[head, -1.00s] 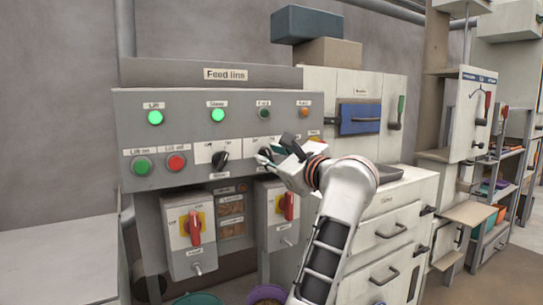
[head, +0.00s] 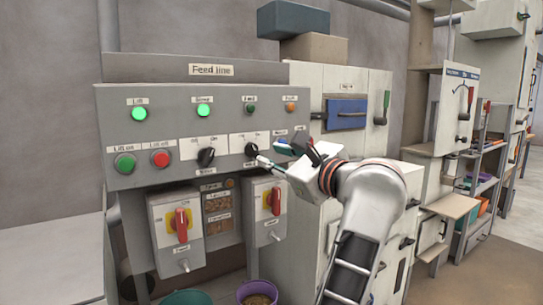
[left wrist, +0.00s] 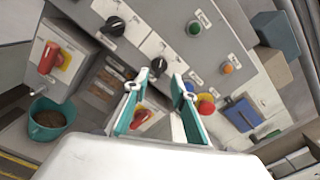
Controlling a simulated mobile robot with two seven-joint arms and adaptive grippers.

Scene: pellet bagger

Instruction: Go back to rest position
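My left gripper (head: 274,154) is in front of the right part of the grey Feed line panel (head: 125,105). In the left wrist view its two green-edged fingers (left wrist: 156,88) are apart with nothing held between them. The right black selector knob (head: 251,149) is just left of the fingertips. In the left wrist view this knob (left wrist: 158,67) shows beyond and between the fingers, and they look clear of it. The left black selector knob (head: 206,156) is farther off. My right gripper is in neither view.
Two green lamps (head: 139,113) are lit on the panel; a red button (left wrist: 206,106) is near the fingers. Red-handled switch boxes (head: 180,225) hang below. A teal bucket (left wrist: 48,120) and a purple bucket (head: 258,292) stand low. A cabinet with a blue handle plate (head: 346,114) is behind my arm.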

